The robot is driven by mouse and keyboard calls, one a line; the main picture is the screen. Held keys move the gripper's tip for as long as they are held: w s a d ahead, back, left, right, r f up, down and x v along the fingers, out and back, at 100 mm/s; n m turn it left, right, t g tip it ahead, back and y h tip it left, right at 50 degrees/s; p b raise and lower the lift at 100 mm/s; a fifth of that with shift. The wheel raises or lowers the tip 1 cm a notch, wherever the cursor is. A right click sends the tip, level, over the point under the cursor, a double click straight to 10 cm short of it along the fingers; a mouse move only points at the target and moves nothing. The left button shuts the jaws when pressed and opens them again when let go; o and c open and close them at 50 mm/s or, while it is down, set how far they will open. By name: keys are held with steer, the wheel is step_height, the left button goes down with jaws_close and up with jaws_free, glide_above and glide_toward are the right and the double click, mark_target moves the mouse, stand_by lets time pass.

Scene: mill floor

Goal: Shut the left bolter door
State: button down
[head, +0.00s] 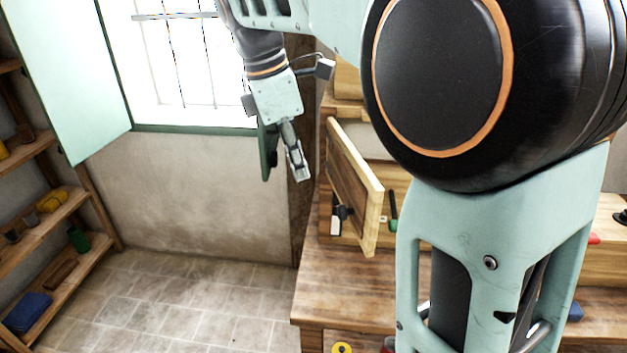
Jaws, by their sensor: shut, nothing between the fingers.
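The left bolter door (352,180) is a framed wooden panel on the wooden bolter (397,176). It stands open, swung out toward the camera, with a dark knob (344,212) low on its left-hand face. My gripper (301,177) is shut and empty, pointing down. It is just left of the door in the picture, with a visible gap between them; the depth of that gap is hard to tell. My arm hides much of the bolter to the right of the door.
The bolter stands on a wooden bench (335,287). A green handle (393,211) shows right of the door. An open pale shutter (75,70) and window (190,65) are behind on the left. Shelves (45,230) line the left wall. The tiled floor (185,305) between is clear.

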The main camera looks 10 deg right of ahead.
steer(key=d+f, duration=0.6)
steer(key=f, duration=0.4)
steer(key=shift+w, duration=0.15)
steer(key=shift+f, duration=0.1)
